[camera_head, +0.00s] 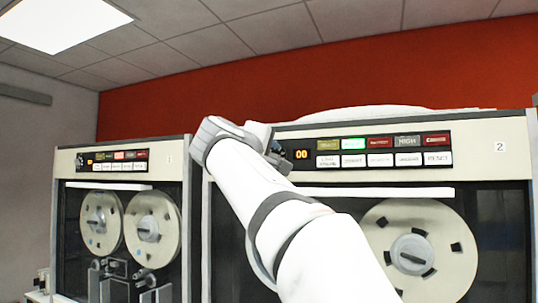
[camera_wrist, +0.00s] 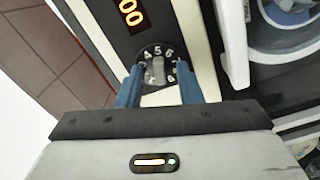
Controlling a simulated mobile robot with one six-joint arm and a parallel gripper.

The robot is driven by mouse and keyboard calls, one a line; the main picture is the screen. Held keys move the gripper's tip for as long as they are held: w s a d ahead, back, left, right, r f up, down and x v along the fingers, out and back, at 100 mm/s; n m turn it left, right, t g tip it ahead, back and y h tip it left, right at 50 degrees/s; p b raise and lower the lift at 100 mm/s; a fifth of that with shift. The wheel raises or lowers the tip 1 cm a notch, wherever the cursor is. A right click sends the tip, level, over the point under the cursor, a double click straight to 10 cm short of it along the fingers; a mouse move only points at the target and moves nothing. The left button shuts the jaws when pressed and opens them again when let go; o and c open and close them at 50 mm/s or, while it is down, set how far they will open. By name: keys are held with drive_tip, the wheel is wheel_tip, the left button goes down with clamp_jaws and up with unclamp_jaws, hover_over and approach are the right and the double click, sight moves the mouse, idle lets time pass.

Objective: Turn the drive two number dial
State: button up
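The drive two number dial (camera_wrist: 156,55) is a dark round dial with white digits and a grey knob (camera_wrist: 156,72) in the middle, seen in the wrist view. My gripper (camera_wrist: 160,74) is open, with one blue finger on each side of the knob. Gaps show between the fingers and the knob, so it does not look gripped. In the head view my gripper (camera_head: 278,155) is at the left end of the drive two panel (camera_head: 465,140), and my arm hides the dial there. Drive two carries a "2" label (camera_head: 500,147).
An orange display (camera_head: 301,154) reading 00 sits right beside the dial, then rows of coloured and white buttons (camera_head: 380,160). A white ledge (camera_head: 400,191) and a tape reel (camera_head: 425,235) are below. Drive one (camera_head: 120,160) stands to the left.

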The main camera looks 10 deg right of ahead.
drive_tip(key=shift+c, duration=0.4)
clamp_jaws()
drive_tip(key=shift+n, duration=0.4)
drive_tip(key=n+p, duration=0.2)
drive_tip(key=shift+n, duration=0.3)
drive_tip(key=shift+n+p, duration=1)
drive_tip(key=shift+n, duration=0.8)
drive_tip(key=shift+o, duration=0.4)
unclamp_jaws()
